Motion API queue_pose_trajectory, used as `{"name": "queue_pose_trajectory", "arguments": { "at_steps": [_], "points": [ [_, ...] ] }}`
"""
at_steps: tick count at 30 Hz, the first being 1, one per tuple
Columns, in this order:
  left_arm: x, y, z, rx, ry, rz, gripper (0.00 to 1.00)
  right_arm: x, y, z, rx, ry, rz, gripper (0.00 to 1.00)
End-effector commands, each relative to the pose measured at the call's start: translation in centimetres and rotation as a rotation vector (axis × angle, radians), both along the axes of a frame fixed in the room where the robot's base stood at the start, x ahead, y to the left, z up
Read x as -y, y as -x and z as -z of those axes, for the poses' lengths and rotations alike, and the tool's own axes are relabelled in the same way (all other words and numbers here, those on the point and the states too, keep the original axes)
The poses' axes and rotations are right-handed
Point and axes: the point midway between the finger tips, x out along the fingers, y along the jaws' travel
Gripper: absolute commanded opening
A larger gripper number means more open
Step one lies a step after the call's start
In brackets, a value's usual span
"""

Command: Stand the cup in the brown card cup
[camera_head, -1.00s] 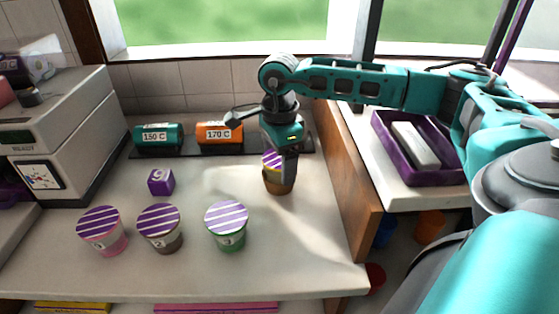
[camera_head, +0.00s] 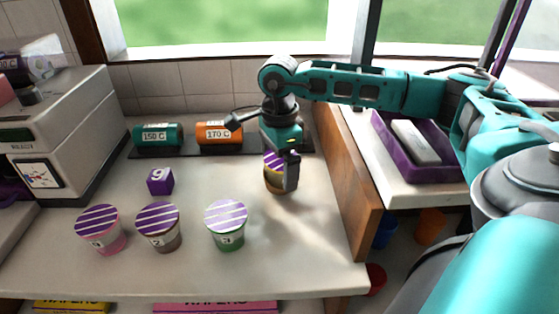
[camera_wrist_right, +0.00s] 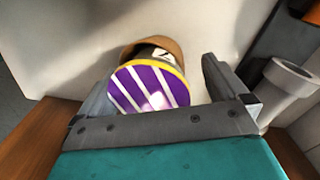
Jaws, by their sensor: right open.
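The cup (camera_head: 279,157) has a purple-and-white striped lid and shows at the right of the counter. The brown card cup (camera_head: 278,187) shows around its lower part. In the right wrist view the striped lid (camera_wrist_right: 145,88) faces the camera, with a yellow rim and dark label, and the brown card cup (camera_wrist_right: 150,46) curves behind it. I cannot tell how deep the cup sits. My right gripper (camera_head: 287,172) is over the cup, and its open fingers (camera_wrist_right: 160,88) flank the lid. One finger hides part of the cup's right side. My left gripper is not in view.
Three striped-lid cups, pink (camera_head: 110,243), brown (camera_head: 166,242) and green (camera_head: 229,240), stand to the left. A purple cube (camera_head: 160,181) is behind them. A black rack (camera_head: 185,153) holds green and orange rolls. A wooden panel (camera_head: 345,178) edges the counter at right.

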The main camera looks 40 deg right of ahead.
Motion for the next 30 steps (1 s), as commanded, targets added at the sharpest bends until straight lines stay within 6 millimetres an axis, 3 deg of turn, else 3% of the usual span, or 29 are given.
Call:
{"name": "queue_pose_trajectory", "arguments": {
  "at_steps": [3, 8, 11, 21, 30],
  "points": [
    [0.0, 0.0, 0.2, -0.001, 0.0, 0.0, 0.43, 0.0, 0.1, 0.8, -0.006, 0.003, 0.0, 1.0],
    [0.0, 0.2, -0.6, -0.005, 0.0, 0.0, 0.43, 0.0, 0.1, -0.3, -0.005, 0.004, 0.001, 1.0],
    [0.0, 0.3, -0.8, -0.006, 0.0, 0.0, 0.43, 0.1, 0.0, -1.6, -0.002, 0.004, 0.001, 1.0],
    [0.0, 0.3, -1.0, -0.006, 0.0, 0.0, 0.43, 0.0, -0.1, -9.6, 0.003, 0.003, 0.001, 1.0],
    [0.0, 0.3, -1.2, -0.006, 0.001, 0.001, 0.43, 0.1, 0.0, -12.8, 0.0, 0.003, 0.001, 1.0]
  ]
}}
